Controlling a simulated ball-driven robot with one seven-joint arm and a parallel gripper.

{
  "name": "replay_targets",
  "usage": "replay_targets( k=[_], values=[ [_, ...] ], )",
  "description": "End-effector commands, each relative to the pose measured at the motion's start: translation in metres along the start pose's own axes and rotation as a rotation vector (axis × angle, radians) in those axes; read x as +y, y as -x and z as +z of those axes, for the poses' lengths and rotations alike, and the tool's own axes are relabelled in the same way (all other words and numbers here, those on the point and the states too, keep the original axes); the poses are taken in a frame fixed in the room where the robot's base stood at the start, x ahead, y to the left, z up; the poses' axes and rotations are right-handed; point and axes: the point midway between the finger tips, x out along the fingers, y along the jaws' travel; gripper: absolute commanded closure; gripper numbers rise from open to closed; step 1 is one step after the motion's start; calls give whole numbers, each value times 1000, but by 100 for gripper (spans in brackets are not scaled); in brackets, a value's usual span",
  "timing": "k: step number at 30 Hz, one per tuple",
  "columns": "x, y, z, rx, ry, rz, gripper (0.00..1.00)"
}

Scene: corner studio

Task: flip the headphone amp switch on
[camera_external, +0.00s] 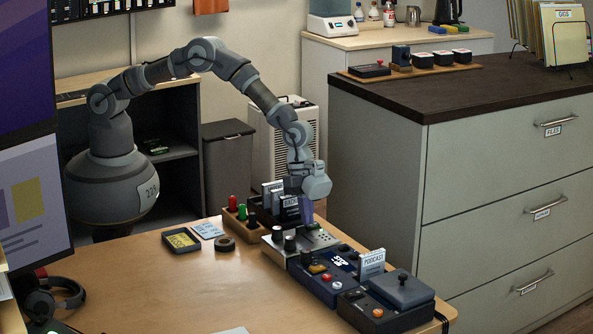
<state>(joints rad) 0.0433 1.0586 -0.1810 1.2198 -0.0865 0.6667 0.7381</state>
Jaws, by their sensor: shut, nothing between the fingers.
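A row of audio units stands along the right edge of the wooden desk. One is a silver-topped unit with dark knobs (318,238), one is a dark blue unit with coloured buttons (325,285), and one is a black unit with orange buttons (392,312). No label readable here tells which is the headphone amp, and its switch is too small to make out. My gripper (308,222) points down over the back part of the silver-topped unit, with its fingers shut and empty. I cannot tell whether the fingertips touch that unit.
A podcast card (371,264) stands upright near the black unit. Headphones (48,297) lie at the desk's left. The middle of the desk (190,285) is clear.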

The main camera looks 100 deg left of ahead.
Motion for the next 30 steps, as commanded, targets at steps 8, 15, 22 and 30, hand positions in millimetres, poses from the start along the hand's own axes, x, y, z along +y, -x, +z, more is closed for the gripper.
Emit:
replay_targets(
  k=[8,15,22,30],
  values=[
    [-10,-1,2,-5,2,2,100],
    [-16,2,1,-4,1,1,100],
    [-15,4,0,-3,1,1,100],
    [-19,43,-11,-2,2,0,100]
  ],
)
